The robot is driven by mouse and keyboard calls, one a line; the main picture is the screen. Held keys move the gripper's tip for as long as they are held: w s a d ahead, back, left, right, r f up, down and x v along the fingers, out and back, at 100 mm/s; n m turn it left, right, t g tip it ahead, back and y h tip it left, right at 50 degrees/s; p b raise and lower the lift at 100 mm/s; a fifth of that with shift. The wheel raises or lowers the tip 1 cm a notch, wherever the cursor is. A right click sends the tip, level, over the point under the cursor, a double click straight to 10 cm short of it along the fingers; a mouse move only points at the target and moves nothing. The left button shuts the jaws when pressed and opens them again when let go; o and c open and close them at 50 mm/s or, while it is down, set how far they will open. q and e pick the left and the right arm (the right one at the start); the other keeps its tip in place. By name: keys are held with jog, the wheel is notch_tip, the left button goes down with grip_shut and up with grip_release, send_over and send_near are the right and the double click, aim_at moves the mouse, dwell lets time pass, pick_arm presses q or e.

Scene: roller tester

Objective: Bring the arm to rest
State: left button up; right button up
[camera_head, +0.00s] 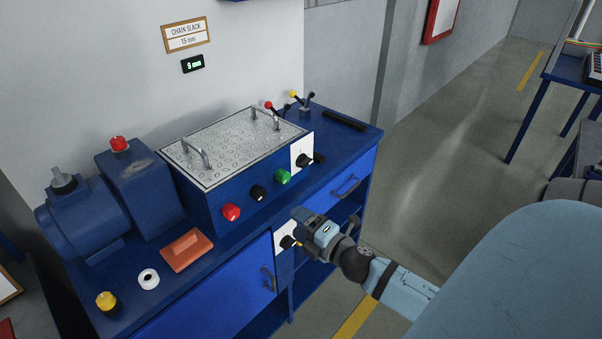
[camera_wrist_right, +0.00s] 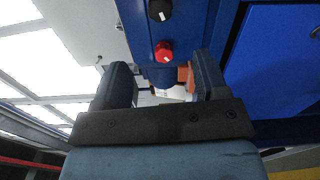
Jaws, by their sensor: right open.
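My right arm (camera_head: 400,287) reaches in from the lower right. Its gripper (camera_head: 298,226) is in front of the blue bench, near the white plate with a black knob (camera_head: 286,240) on the bench's front. I cannot tell in the head view whether it touches that plate. In the right wrist view, the two dark fingers of the gripper (camera_wrist_right: 162,78) stand apart with nothing held between them. The red button (camera_wrist_right: 164,52) and black knob (camera_wrist_right: 160,10) show beyond the fingers. My left gripper is not in view.
The blue bench (camera_head: 215,262) carries a tester box with a metal plate top (camera_head: 232,146), a motor (camera_head: 88,218), an orange block (camera_head: 187,250), a white ring (camera_head: 148,279) and a yellow-topped piece (camera_head: 107,301).

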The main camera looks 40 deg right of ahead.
dwell(0.4)
jog(key=s+a+f+m+g+y, duration=0.1)
jog(key=s+a+f+m+g, duration=0.3)
jog(key=s+a+f+m, duration=0.35)
jog(key=s+a+f+m+g+y, duration=0.1)
jog(key=s+a+f+m+g, duration=0.3)
jog(key=a+f+m, duration=0.5)
notch_tip(320, 180, up, 12)
jog(key=s+a+t+p, duration=0.1)
jog(key=s+p, duration=0.1)
jog(key=p, duration=1.1)
jog(key=shift+r, duration=0.15)
jog(key=shift+m, duration=0.25)
